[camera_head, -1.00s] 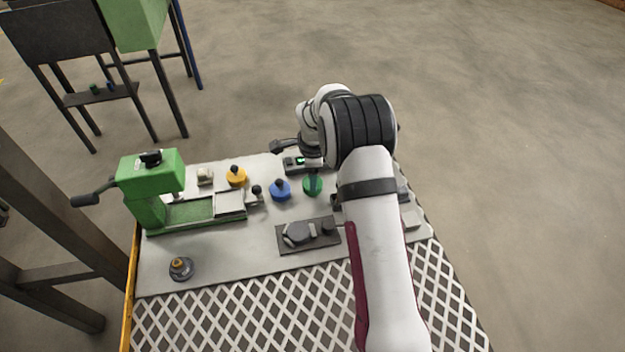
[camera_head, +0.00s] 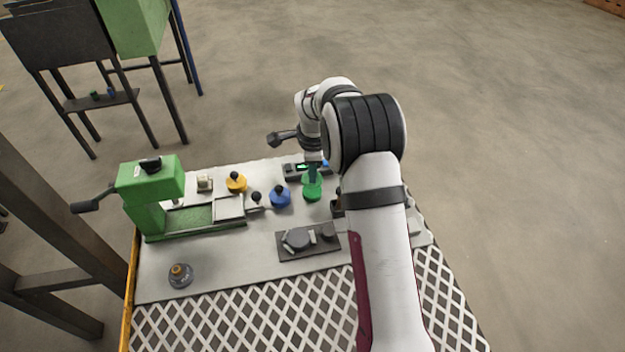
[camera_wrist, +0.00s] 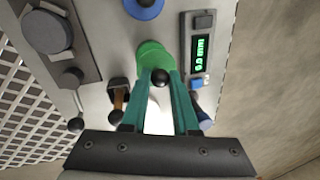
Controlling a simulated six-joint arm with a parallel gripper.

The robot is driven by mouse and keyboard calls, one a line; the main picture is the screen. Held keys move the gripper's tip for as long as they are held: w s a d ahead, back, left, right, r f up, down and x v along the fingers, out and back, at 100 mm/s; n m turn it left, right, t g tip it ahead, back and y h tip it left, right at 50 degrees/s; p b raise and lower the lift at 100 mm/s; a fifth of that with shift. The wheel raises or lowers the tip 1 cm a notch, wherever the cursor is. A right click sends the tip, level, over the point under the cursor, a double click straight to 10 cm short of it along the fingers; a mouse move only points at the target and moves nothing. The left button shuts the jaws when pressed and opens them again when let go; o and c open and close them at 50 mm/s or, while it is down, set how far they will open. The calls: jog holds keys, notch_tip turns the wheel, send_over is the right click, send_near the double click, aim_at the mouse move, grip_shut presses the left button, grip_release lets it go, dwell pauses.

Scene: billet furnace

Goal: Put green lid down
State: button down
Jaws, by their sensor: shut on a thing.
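The green lid (camera_head: 312,192) is a round green piece with a black knob, at the right part of the bench top in the head view. It also shows in the wrist view (camera_wrist: 153,52), at the tips of my teal fingers. My gripper (camera_wrist: 160,74) is shut on the lid, with the black knob between the fingertips. In the head view my gripper (camera_head: 312,175) points down from above onto the lid. I cannot tell whether the lid touches the bench or hangs just above it.
A blue lid (camera_head: 280,197) and a yellow lid (camera_head: 236,183) stand to the left. A device with a green display (camera_wrist: 200,45) is close beside the lid. A dark plate with a round puck (camera_head: 297,240) lies in front. A green press (camera_head: 150,190) stands at the left.

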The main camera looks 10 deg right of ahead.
notch_tip(320, 180, up, 6)
jog(key=shift+f, duration=0.2)
jog(key=shift+s+r, duration=0.1)
jog(key=shift+r, duration=0.15)
jog(key=s+a+n+y, duration=0.15)
jog(key=s+n, duration=0.25)
jog(key=s, duration=0.5)
jog(key=s+a+n, duration=0.3)
jog(key=s+n, duration=0.2)
jog(key=s, duration=0.3)
jog(key=a+f, duration=0.2)
jog(key=a, duration=0.1)
jog(key=a+f, duration=0.3)
jog(key=a, duration=0.1)
jog(key=w+a+f, duration=0.1)
jog(key=a+f, duration=0.1)
jog(key=a, duration=0.2)
jog(key=shift+w+a+f, duration=0.1)
jog(key=shift+a+f, duration=0.1)
jog(key=shift+f, duration=0.1)
jog(key=x, duration=0.4)
jog(key=shift+s+f, duration=0.1)
jog(key=shift+s, duration=0.25)
jog(key=shift+f, duration=0.1)
